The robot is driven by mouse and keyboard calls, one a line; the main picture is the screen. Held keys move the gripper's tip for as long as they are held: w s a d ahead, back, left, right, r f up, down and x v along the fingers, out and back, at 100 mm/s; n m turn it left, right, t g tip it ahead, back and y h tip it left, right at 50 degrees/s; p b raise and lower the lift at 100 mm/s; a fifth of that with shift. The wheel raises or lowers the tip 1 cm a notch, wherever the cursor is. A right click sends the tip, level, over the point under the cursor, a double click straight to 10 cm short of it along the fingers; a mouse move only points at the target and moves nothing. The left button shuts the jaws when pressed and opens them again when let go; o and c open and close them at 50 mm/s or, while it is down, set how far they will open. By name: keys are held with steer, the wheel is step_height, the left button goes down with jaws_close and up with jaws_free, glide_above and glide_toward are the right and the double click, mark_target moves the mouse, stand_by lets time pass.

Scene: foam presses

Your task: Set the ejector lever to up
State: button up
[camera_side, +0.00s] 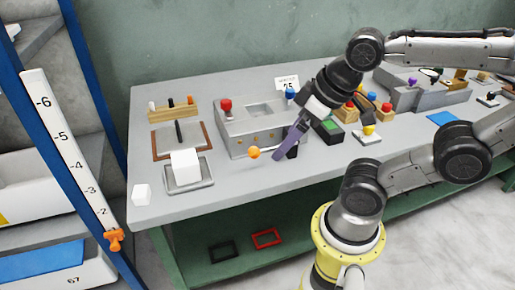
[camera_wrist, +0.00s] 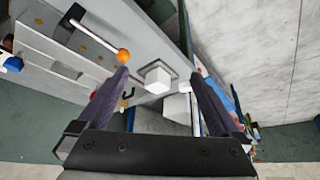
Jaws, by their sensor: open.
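A lever with an orange ball knob (camera_side: 253,153) sticks out from the front of the grey press (camera_side: 238,137). No readable label marks it as the ejector lever. In the wrist view the orange knob (camera_wrist: 123,56) sits at the end of a pale rod (camera_wrist: 95,36), beside the tip of the left finger. My gripper (camera_side: 285,155) is open, with its purple fingers pointing down in front of the press, to the right of the orange knob. Nothing shows between the fingertips (camera_wrist: 155,76) except background. Whether a finger touches the knob cannot be told.
A red knob (camera_side: 226,105) and a blue knob (camera_side: 290,93) stand on the press. A green-topped box (camera_side: 328,129) and a yellow-knobbed unit (camera_side: 367,136) lie to the right.

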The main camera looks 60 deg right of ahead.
steer(key=shift+c, duration=1)
steer(key=shift+s+f, duration=0.1)
steer(key=shift+s, duration=0.1)
steer(key=shift+c, duration=1.2)
steer(key=r, duration=0.1)
steer(key=w+d+r+n+g, duration=0.1)
steer(key=d+r+n+h, duration=0.1)
steer(key=shift+w+r+g, duration=0.1)
steer(key=shift+w+g, duration=0.2)
steer(key=shift+g, duration=0.1)
steer(key=n+g+h, duration=0.2)
steer(key=n+g, duration=0.2)
steer(key=g, duration=0.1)
glide_above(251, 149)
steer(key=a, duration=0.4)
steer(key=w+f+g, duration=0.2)
steer(key=w+f, duration=0.1)
steer(key=f, duration=0.2)
steer(key=shift+h, duration=0.4)
steer(key=x, duration=1.3)
steer(key=shift+w+a+f, duration=0.15)
steer(key=shift+w+f, duration=0.05)
steer(key=shift+f, duration=0.2)
steer(key=shift+c, duration=0.4)
